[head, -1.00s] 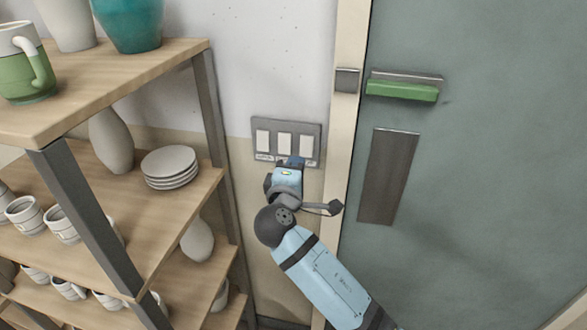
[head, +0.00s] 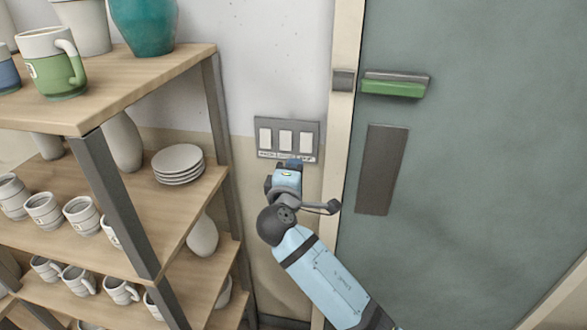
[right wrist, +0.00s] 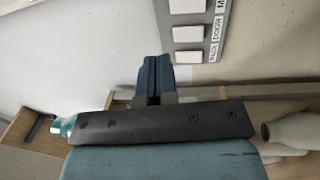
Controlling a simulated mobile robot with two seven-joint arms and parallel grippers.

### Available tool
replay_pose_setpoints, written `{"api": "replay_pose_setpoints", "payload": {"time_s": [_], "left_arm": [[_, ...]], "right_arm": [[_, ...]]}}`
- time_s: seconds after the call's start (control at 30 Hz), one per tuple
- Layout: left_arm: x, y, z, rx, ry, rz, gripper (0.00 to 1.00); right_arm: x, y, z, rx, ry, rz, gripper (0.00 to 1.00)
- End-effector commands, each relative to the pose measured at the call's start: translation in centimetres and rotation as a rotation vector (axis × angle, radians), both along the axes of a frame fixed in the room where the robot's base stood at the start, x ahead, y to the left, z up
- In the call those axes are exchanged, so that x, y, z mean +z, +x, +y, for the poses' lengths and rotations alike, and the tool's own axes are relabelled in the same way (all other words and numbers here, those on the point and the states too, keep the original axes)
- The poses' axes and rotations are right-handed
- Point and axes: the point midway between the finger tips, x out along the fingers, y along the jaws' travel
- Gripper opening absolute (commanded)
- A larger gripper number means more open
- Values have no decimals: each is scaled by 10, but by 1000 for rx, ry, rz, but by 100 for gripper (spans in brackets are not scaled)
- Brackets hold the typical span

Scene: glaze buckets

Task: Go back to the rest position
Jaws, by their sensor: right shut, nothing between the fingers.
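My right gripper (head: 291,163) is just below the switch panel (head: 287,152) on the wall in the head view. In the right wrist view the fingers of my right gripper (right wrist: 154,75) are together with nothing between them. The switch panel (right wrist: 205,30) stands to the right of the fingertips there, apart from them as far as I can tell. It has three white rocker switches, with small lettering beside them. My left gripper is in neither view.
A wooden shelf unit (head: 190,61) with mugs, plates and vases stands close on the left of my right arm. A green-grey door (head: 480,150) with a green push bar (head: 393,88) and a pale frame (head: 341,120) is on the right.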

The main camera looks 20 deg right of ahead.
Motion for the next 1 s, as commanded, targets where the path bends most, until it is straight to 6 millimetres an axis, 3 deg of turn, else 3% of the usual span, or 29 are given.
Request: {"api": "replay_pose_setpoints", "payload": {"time_s": [0.37, 0.47, 0.57, 0.7, 0.8, 0.9, 1.0], "left_arm": [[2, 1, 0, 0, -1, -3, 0], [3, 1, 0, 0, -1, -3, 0], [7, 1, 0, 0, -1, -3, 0], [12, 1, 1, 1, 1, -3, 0], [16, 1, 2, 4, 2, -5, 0], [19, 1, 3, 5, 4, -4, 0], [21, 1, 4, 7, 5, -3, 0]], "right_arm": [[-4, -1, 0, 6, 7, 6, 0], [-29, -7, 1, 49, 57, 42, 0], [-80, -24, 5, 139, 184, 109, 0], [-170, -76, 14, 274, 484, 224, 0], [-222, -125, 21, 335, 729, 281, 0], [-261, -179, 26, 355, 988, 317, 0], [-287, -231, 29, 341, 1224, 328, 0]]}}
